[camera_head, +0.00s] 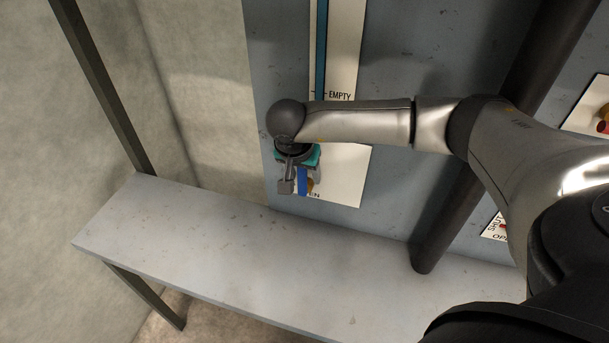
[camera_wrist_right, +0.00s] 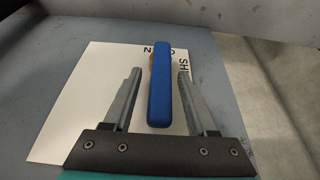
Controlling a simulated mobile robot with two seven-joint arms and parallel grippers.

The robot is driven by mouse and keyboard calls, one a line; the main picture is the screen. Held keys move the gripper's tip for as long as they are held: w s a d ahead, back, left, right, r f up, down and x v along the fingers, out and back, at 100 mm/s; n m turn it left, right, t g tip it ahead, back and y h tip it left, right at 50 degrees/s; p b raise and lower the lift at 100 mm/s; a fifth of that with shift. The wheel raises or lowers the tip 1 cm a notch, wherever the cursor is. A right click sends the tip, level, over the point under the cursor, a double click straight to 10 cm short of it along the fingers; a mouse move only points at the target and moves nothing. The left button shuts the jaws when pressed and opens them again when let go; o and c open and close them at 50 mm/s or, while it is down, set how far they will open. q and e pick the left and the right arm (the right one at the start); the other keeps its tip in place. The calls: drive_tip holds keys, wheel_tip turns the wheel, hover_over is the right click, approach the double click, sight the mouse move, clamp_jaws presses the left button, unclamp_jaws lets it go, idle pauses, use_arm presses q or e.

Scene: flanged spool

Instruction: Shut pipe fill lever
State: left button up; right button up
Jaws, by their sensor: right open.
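The pipe fill lever is a blue handle (camera_wrist_right: 159,92) in the right wrist view, between the two fingers of my right gripper (camera_wrist_right: 157,80). The fingers stand open with a gap on each side of it. Behind it is a white plate (camera_wrist_right: 95,85) with partly covered lettering, including "SH". In the head view the blue lever (camera_head: 303,181) hangs down beside my right gripper (camera_head: 287,187), over the white label plate (camera_head: 345,180). My right wrist and hand hide the lever's upper end and pivot. My left gripper is not in view.
A blue level strip (camera_head: 321,50) with an "EMPTY" mark runs up the panel above my wrist. A grey shelf (camera_head: 230,260) lies below. A dark pipe (camera_head: 450,205) crosses the panel on the right. Another label plate (camera_head: 497,228) is partly hidden by my right arm.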

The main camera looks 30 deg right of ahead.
drive_tip(key=shift+f, duration=0.25)
drive_tip(key=shift+c, duration=0.3)
clamp_jaws()
idle(1.0)
